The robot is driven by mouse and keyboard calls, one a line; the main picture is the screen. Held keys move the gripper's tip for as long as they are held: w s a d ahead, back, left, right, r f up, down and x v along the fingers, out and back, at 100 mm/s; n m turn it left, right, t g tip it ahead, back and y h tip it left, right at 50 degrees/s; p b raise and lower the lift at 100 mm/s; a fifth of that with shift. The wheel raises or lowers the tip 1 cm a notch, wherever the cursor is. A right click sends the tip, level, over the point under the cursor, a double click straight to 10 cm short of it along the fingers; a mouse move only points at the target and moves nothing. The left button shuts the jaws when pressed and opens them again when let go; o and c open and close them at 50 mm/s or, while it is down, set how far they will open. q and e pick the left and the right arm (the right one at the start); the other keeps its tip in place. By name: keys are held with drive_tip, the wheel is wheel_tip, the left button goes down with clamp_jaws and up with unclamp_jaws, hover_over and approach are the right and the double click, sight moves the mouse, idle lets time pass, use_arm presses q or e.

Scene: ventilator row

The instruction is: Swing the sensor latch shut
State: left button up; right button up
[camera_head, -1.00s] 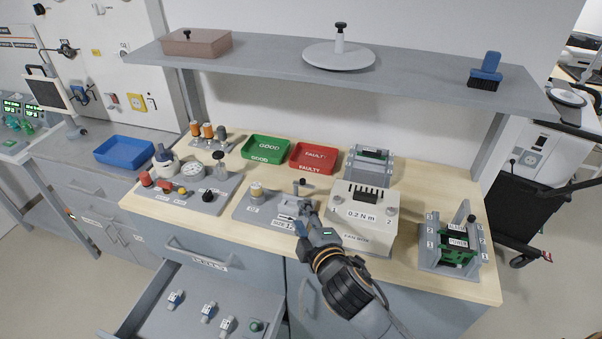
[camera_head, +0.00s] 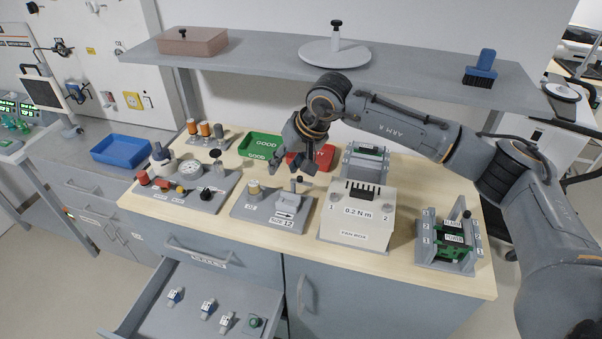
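A grey fixture block (camera_head: 238,207) sits on the bench, with a brass-coloured round part (camera_head: 254,189) on its left. On its right a small latch-like piece with an upright knob (camera_head: 297,184) stands behind a white arrow label (camera_head: 285,214). I take this piece for the sensor latch; whether it is shut is too small to tell. My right gripper (camera_head: 291,168) is above and behind this fixture, pointing down, with its fingers apart and nothing between them. It appears clear of the latch. My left gripper is not in view.
A white fan box (camera_head: 357,212) stands right of the fixture. Green (camera_head: 262,145) and red (camera_head: 326,157) trays lie behind, the red one partly hidden by my gripper. A control panel (camera_head: 192,199) stands left. A shelf (camera_head: 410,71) overhangs; an open drawer (camera_head: 205,290) juts out below.

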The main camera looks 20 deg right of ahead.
sight(300, 177)
drive_tip(key=w+d+r+n+h, duration=0.1)
drive_tip(key=w+d+r+h, duration=0.15)
drive_tip(key=d, duration=0.45)
drive_tip(key=p+x, duration=0.1)
drive_tip(key=x, duration=0.3)
drive_tip(key=p+x, duration=0.2)
drive_tip(key=x, duration=0.3)
drive_tip(key=p+x, duration=0.1)
drive_tip(key=x, duration=0.4)
drive_tip(key=shift+s+f, duration=0.15)
drive_tip(key=shift+s, duration=0.25)
clamp_jaws()
